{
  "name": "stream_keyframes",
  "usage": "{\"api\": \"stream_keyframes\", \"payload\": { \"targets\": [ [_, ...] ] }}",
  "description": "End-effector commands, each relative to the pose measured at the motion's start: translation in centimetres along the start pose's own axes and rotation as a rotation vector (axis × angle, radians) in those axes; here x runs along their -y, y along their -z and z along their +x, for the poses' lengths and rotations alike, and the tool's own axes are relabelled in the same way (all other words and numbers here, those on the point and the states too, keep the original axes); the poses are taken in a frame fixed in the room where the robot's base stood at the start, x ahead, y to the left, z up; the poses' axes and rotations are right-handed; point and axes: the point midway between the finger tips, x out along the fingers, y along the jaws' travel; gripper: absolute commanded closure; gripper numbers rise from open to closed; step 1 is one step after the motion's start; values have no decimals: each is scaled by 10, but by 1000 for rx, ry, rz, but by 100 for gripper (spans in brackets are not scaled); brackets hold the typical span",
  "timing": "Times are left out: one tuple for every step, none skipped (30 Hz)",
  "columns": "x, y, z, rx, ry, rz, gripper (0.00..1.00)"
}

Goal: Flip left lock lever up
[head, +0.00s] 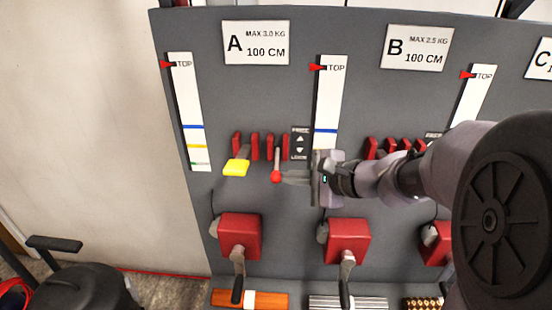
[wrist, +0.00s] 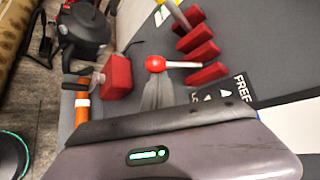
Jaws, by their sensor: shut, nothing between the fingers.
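The left lock lever (head: 277,158) is a thin grey rod with a red ball knob (head: 276,177) at its lower end, hanging down from a red bracket on panel A. In the wrist view the red ball (wrist: 155,63) and its pale rod (wrist: 184,65) lie straight ahead of the fingers. My gripper (head: 288,177) is shut and empty, reaching in from the right with its tips at the ball's right side. Its grey fingers also show in the wrist view (wrist: 158,91), ending at the ball. I cannot tell whether they touch it.
A yellow-handled lever (head: 237,167) sits just left of the ball. A FREE/LOCK label (head: 300,144) is to its upper right. Red crank boxes (head: 240,236) (head: 347,240) stand below. A white scale strip (head: 327,100) runs above my gripper.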

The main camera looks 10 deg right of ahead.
Motion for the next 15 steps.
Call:
{"api": "stream_keyframes", "payload": {
  "targets": [
    [5, -4, -3, 1, -12, 12, 100],
    [6, -5, -4, 1, -22, 23, 100],
    [8, -6, -6, 1, -37, 37, 100],
    [9, -7, -7, 1, -48, 51, 100],
    [10, -9, -8, 1, -62, 65, 100],
    [12, -11, -10, 1, -83, 87, 100],
    [13, -12, -11, 1, -100, 104, 100],
    [15, -14, -13, 1, -117, 123, 100],
    [17, -16, -14, 2, -143, 150, 100],
    [20, -18, -16, 2, -162, 171, 100],
    [20, -19, -17, 2, -183, 192, 100],
    [22, -21, -19, 2, -209, 220, 100],
    [24, -22, -20, 2, -228, 241, 100],
    [25, -23, -21, 2, -248, 261, 100],
    [27, -24, -22, 2, -275, 289, 100]
  ]
}}
